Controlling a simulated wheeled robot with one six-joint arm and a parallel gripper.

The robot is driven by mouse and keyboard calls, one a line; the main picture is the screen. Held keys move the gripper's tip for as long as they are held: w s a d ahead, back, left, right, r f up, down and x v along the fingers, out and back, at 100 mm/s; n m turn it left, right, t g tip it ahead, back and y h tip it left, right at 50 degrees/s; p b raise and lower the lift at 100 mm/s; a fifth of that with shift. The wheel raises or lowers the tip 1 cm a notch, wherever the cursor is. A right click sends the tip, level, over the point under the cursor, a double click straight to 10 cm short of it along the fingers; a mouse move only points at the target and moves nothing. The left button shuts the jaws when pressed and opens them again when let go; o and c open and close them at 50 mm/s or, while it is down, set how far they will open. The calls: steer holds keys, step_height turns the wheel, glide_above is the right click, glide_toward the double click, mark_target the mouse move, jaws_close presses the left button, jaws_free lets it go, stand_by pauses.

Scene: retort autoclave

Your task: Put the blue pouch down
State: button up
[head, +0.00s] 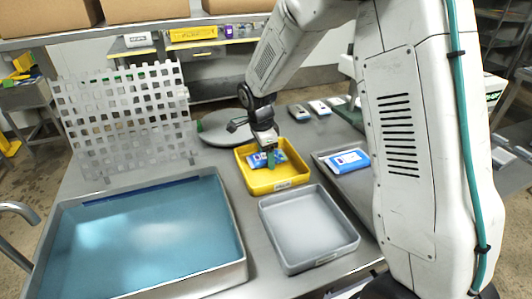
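A blue pouch (258,159) with a white label is at the yellow tray (281,185), within its outline in the head view. My gripper (271,159) points down over the tray, and a teal fingertip crosses the front of this pouch. The other finger is hidden, so I cannot tell whether the gripper is shut on the pouch. I also cannot tell whether the pouch rests on the tray floor or hangs just above it. A second blue and white pouch (348,160) lies on a grey tray (330,174) to the right.
An empty grey tray (307,228) stands in front of the yellow one. A large basin with blue water (145,240) fills the left front. A perforated metal panel (125,115) stands behind it. A round grey disc (222,128) and small packets (318,107) lie behind the yellow tray.

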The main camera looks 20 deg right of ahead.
mark_target(262, 157)
steer(key=shift+o, duration=0.4)
steer(key=shift+r, duration=0.1)
step_height(262, 157, up, 12)
steer(key=a, duration=0.1)
steer(key=s+d+r+n, duration=0.2)
steer(key=s+r+n, duration=0.4)
steer(key=s, duration=0.4)
steer(key=s+d+r+n+t+y, duration=0.1)
steer(key=s+n, duration=1.1)
steer(key=s, duration=1.2)
steer(key=shift+d+r, duration=0.3)
steer(key=shift+d, duration=0.25)
